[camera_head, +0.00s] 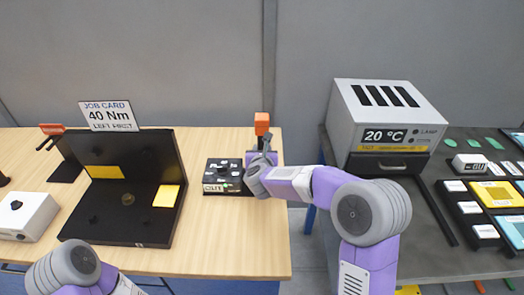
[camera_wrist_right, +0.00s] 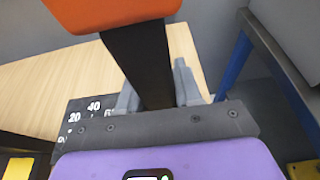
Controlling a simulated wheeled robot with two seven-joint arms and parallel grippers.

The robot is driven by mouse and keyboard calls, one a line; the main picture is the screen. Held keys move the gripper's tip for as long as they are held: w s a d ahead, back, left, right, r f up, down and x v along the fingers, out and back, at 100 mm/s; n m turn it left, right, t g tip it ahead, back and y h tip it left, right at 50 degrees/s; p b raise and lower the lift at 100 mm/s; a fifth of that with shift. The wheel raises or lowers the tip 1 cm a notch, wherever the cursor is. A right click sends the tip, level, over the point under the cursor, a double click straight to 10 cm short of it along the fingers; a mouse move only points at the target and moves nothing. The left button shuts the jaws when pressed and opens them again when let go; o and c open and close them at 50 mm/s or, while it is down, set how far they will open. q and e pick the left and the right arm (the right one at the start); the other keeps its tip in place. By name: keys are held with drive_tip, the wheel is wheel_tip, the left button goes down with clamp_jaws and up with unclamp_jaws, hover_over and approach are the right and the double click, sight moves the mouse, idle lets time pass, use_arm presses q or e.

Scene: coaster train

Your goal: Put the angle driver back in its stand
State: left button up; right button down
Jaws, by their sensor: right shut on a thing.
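An orange-topped tool with a black shaft, seemingly the angle driver (camera_head: 262,122), stands about upright at the right end of the wooden table. My right gripper (camera_head: 262,158) is shut on its black shaft. In the right wrist view the grey fingers (camera_wrist_right: 158,90) close around the shaft below the orange block (camera_wrist_right: 110,10). The tool's lower end is hidden, so I cannot tell whether it touches anything. Which object is its stand is unclear; a dark stand (camera_head: 68,170) with another orange-red tool (camera_head: 52,129) is at the far left. My left gripper is out of view.
A black box with white labels (camera_head: 224,176) sits just left of my right gripper. A black L-shaped fixture (camera_head: 150,220) with yellow patches and a job card (camera_head: 108,115) stand left of it. A grey oven (camera_head: 385,120) is on the right bench. Wooden table front right is clear.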

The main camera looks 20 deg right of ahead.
drive_tip(key=shift+f+b, duration=0.15)
drive_tip(key=shift+b, duration=0.3)
idle(0.3)
drive_tip(key=c, duration=0.8)
unclamp_jaws()
drive_tip(key=shift+o, duration=0.6)
drive_tip(key=shift+f, duration=0.35)
drive_tip(key=v, duration=0.7)
drive_tip(key=shift+s+r, duration=0.25)
drive_tip(key=shift+s, duration=0.1)
